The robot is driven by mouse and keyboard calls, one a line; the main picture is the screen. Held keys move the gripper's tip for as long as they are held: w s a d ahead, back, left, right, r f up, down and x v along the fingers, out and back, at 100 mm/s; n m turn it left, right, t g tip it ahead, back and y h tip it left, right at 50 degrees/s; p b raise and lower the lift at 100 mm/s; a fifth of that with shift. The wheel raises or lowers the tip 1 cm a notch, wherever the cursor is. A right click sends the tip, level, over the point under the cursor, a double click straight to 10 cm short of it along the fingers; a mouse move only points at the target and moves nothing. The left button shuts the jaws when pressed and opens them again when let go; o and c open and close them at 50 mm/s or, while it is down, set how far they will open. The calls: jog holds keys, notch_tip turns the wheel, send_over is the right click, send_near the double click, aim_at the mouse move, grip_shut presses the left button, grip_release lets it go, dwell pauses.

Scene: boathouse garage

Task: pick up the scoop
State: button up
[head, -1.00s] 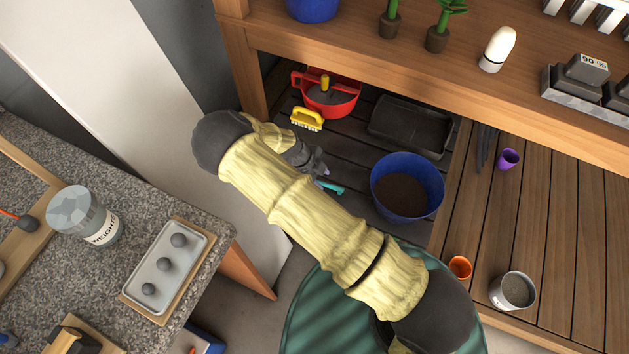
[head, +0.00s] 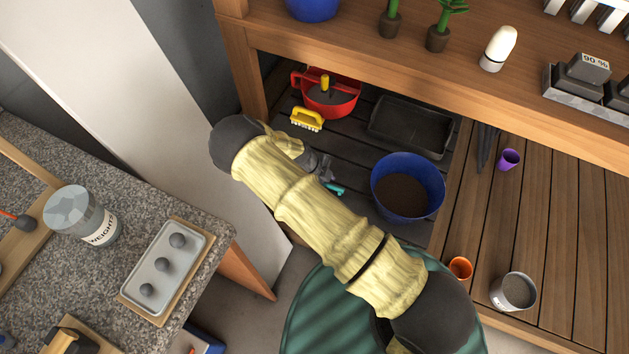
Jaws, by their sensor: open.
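A small teal piece (head: 336,189) lies on the dark slatted lower shelf, left of a blue bucket. It may be part of the scoop, but most of it is hidden and I cannot tell its whole shape. My gripper (head: 325,174) is open and low over the shelf, right above and beside the teal piece in the head view. My arm covers much of the gripper and part of the shelf around it. I cannot tell whether the fingers touch the teal piece.
A blue bucket (head: 405,188) of dark soil stands close right of my gripper. A yellow brush (head: 307,119), a red pot (head: 340,104) and a black tray (head: 410,126) lie behind. The wooden bench edge (head: 430,90) overhangs the shelf.

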jog(key=shift+c, duration=0.3)
grip_shut()
notch_tip(320, 180, up, 10)
jog(key=p, duration=0.1)
dwell(0.6)
dwell(0.5)
